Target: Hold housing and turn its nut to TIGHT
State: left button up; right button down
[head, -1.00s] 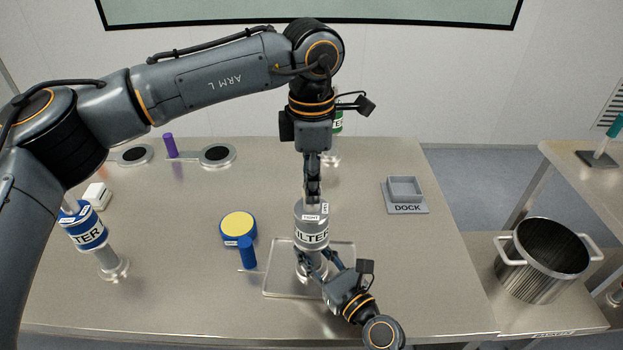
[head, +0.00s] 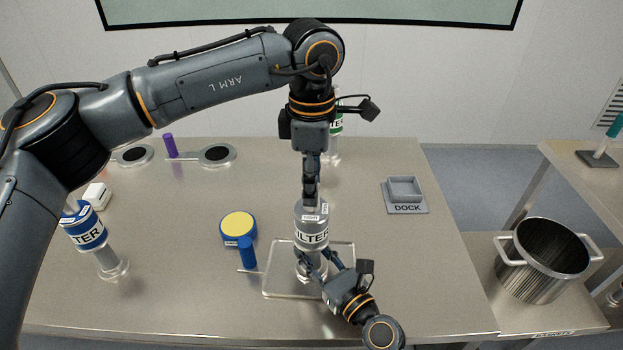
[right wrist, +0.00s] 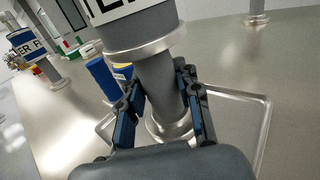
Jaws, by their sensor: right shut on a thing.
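The grey filter housing (head: 311,238) stands upright on a shallow square steel tray (head: 343,285). Its white label is partly cut off from view. The nut (head: 311,211) at its top carries small white tags, one apparently reading TIGHT. My left gripper (head: 311,200) points straight down at the nut from above. Its fingers are edge-on and overlap, so their opening cannot be told. My right gripper (head: 314,262) is shut on the housing's lower stem from the front right. In the right wrist view its fingers (right wrist: 160,105) flank the metal stem (right wrist: 158,75).
A blue and yellow round thing (head: 238,226) with a blue handle lies left of the tray. A blue-banded filter (head: 85,235) stands at left, a green-banded one (head: 336,125) behind my left gripper. The grey DOCK (head: 405,208) and a steel pot (head: 543,262) are at right.

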pick_arm(q)
jog(key=shift+r, duration=0.1)
notch_tip(320, 180, up, 12)
jog(key=shift+f, duration=0.1)
dwell(0.5)
pick_arm(e)
jog(key=c, duration=0.8)
grip_release()
jog(key=shift+c, duration=0.2)
jog(key=v, duration=1)
jog(key=shift+s+d, duration=0.25)
jog(key=shift+s, duration=0.05)
jog(key=shift+s+d, duration=0.25)
jog(key=shift+s, duration=0.3)
